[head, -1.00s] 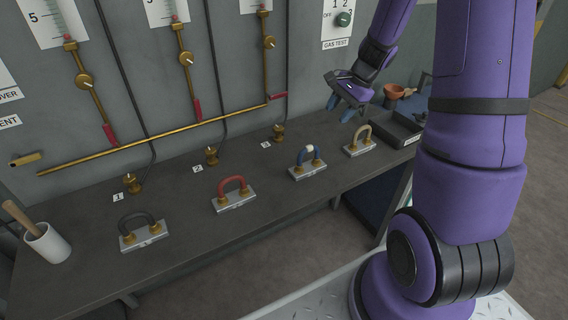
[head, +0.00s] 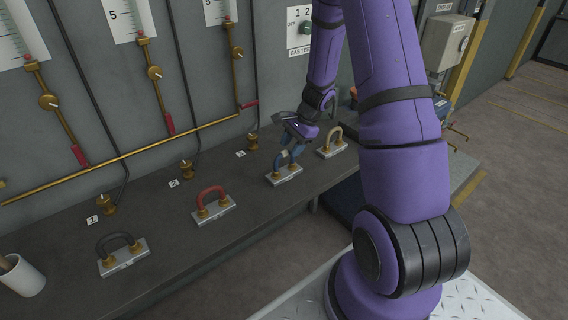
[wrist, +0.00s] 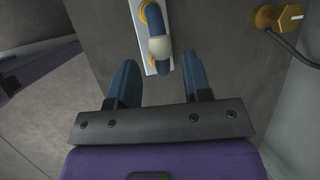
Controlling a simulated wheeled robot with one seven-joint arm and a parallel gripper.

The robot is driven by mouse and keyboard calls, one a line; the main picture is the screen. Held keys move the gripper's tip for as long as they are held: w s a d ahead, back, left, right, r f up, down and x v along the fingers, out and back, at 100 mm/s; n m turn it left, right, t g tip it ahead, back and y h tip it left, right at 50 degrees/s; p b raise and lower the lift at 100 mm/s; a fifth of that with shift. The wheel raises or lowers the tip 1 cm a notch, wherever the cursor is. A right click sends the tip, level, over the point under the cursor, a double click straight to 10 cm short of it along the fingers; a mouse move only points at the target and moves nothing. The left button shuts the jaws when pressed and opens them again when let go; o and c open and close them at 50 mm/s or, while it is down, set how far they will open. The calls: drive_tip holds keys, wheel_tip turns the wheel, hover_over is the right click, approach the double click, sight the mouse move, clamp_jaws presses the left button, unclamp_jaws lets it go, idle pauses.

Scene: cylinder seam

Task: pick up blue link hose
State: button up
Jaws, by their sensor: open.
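The blue link hose (head: 283,157) is a small blue arch with a pale band, standing on a light plate (head: 286,177) on the bench. In the wrist view the blue hose (wrist: 153,15) shows at the top centre, its pale band just beyond and between my fingertips. My gripper (head: 289,147) is just above and behind the hose in the head view and partly hides it. In the wrist view my gripper (wrist: 160,68) is open, with nothing held between its blue fingers. Whether a finger touches the hose I cannot tell.
A tan hose (head: 335,135) stands close to the right. A red hose (head: 210,197) and a black hose (head: 118,243) stand to the left. A brass valve (head: 253,141) numbered 3 is behind, near the wall pipes. A white cup (head: 22,278) is at the far left.

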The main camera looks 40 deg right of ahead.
sight(286, 153)
drive_tip(key=shift+x, duration=1.8)
clamp_jaws()
drive_tip(key=shift+r, duration=0.1)
